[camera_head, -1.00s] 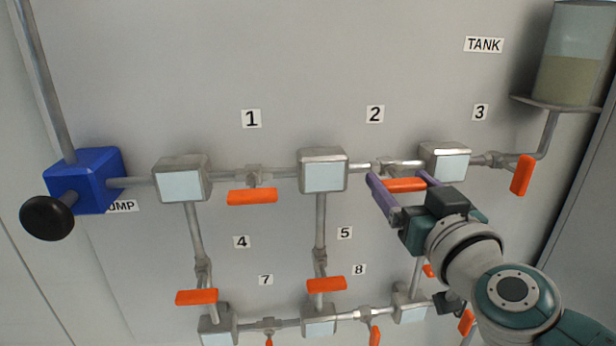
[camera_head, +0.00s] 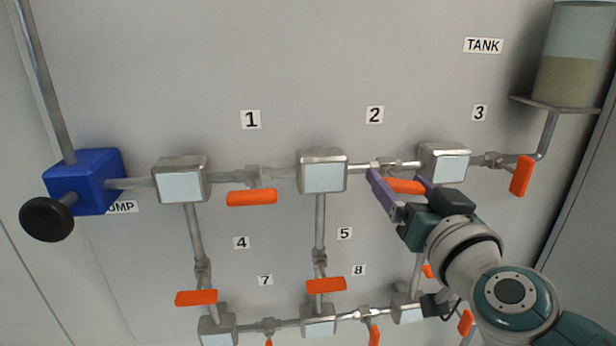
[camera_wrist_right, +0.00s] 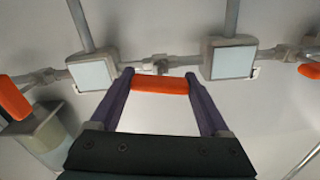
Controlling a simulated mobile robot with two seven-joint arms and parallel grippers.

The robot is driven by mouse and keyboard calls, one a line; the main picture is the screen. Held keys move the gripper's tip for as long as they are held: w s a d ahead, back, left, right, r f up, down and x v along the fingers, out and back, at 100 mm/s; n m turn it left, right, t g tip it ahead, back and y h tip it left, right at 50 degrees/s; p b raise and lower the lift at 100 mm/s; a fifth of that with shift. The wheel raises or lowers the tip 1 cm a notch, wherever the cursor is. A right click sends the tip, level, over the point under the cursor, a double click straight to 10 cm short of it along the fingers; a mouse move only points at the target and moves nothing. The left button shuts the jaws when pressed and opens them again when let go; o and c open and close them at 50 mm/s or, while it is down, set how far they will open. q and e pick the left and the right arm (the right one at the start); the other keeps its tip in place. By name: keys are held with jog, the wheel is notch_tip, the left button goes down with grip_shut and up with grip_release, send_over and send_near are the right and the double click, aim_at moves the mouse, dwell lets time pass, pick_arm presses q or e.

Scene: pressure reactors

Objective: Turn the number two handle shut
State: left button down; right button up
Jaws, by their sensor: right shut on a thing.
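The number two handle (camera_head: 405,187) is an orange bar on the valve on the pipe below the label 2 (camera_head: 375,114). It lies nearly level along the pipe, its right end slightly lower. My right gripper (camera_head: 397,177) is shut on this handle, one purple finger at each end. In the right wrist view the handle (camera_wrist_right: 160,86) spans the gap between the fingertips (camera_wrist_right: 159,74). My left gripper is in neither view.
Handle 1 (camera_head: 251,198) is level to the left. Handle 3 (camera_head: 522,176) hangs steeply at the right, near the tank (camera_head: 573,80). Handle 5 (camera_head: 326,285) and other lower handles sit below. The blue pump (camera_head: 85,181) is at far left.

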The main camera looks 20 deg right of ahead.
jog(key=m, duration=0.3)
jog(key=shift+m, duration=0.3)
jog(key=m, duration=0.4)
jog(key=shift+m, duration=0.3)
jog(key=m+b, duration=0.1)
jog(key=m, duration=0.3)
jog(key=shift+m, duration=1.7)
jog(key=o, duration=1.2)
